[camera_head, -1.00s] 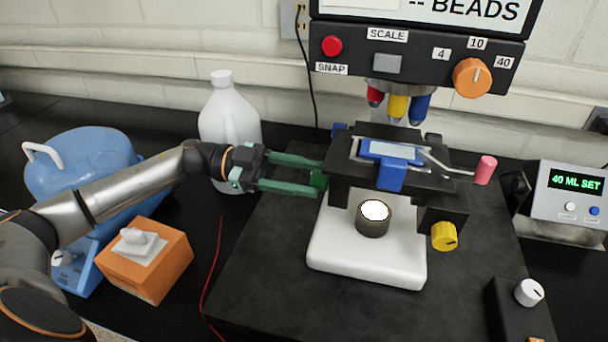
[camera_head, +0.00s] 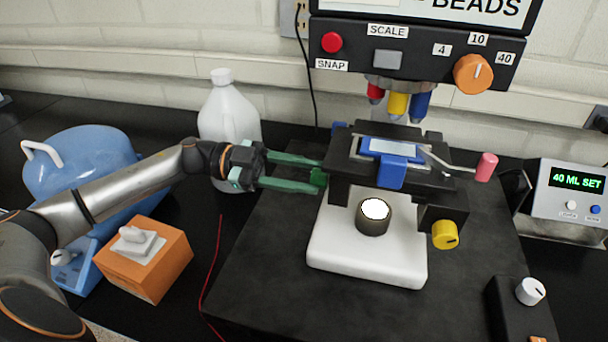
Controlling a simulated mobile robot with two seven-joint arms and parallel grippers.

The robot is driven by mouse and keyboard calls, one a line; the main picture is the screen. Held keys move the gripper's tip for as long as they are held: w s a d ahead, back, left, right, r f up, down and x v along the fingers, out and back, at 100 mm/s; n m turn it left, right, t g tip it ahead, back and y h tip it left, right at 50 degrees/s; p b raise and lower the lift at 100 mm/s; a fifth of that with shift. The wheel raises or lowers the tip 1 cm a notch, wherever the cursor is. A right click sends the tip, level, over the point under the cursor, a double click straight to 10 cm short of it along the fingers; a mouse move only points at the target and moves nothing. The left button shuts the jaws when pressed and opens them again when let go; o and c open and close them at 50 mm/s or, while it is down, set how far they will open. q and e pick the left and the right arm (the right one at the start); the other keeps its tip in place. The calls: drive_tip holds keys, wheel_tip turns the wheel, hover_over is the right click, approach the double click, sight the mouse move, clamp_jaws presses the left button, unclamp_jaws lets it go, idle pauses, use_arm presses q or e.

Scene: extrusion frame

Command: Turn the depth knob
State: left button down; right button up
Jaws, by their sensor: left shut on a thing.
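The microscope's black stage (camera_head: 345,165) stands over a white base (camera_head: 335,255). A yellow knob (camera_head: 445,235) with a dark pointer line is at the stage's lower right. No label shows which of these knobs is the depth knob. My right gripper is not in view.
A white jug (camera_head: 228,115) stands close behind my left wrist. A pink-ended lever (camera_head: 486,167) sticks out right. A display box (camera_head: 570,190) reads "40 ML SET".

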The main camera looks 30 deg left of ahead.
use_arm(q)
drive_tip(key=shift+m+b, duration=1.4)
drive_tip(key=shift+m, duration=1.5)
drive_tip(key=shift+c, duration=2.2)
unclamp_jaws()
